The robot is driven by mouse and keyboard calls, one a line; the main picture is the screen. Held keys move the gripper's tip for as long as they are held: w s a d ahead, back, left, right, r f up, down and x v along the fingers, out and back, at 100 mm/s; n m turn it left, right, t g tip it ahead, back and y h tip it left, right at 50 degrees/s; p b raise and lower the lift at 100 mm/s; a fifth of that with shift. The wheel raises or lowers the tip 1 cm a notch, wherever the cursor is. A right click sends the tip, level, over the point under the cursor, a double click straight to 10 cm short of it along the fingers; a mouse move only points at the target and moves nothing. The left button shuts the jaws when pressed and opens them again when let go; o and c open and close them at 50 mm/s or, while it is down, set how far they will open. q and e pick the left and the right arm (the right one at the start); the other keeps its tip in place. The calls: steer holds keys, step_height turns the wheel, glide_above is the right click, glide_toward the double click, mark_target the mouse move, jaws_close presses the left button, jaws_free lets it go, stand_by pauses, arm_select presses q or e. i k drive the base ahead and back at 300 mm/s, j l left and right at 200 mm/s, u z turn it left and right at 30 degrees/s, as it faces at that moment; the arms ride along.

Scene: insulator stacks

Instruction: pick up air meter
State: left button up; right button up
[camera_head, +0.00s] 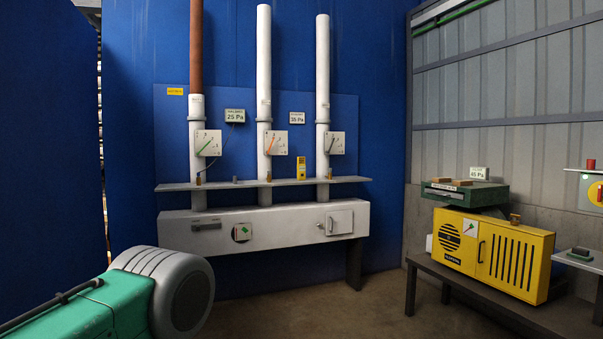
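A small upright yellow device (301,168), which looks like the air meter, stands on the narrow grey shelf (345,180) in front of the blue wall. It stands between the middle and right white pipes, and its details are too small to read. Part of my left arm, a green link with a grey ribbed joint, fills the lower left corner, well apart from the device. Neither of my grippers is in view.
Square dial gauges sit on the three pipes (264,60) behind the shelf. A white box (280,235) is below it. The floor (300,305) ahead is clear.

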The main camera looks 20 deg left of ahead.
mark_target(300, 161)
steer(key=i+j+u, duration=0.2)
steer(key=i, duration=0.2)
steer(key=i+j+u, duration=0.2)
steer(key=i, duration=0.2)
steer(key=i+u, duration=0.3)
steer(key=i, duration=1.7)
steer(key=i+z, duration=0.15)
steer(key=i, duration=0.4)
steer(key=i+j+z, duration=0.15)
steer(key=i, duration=0.4)
steer(key=i+j+z, duration=0.15)
steer(key=i, duration=0.4)
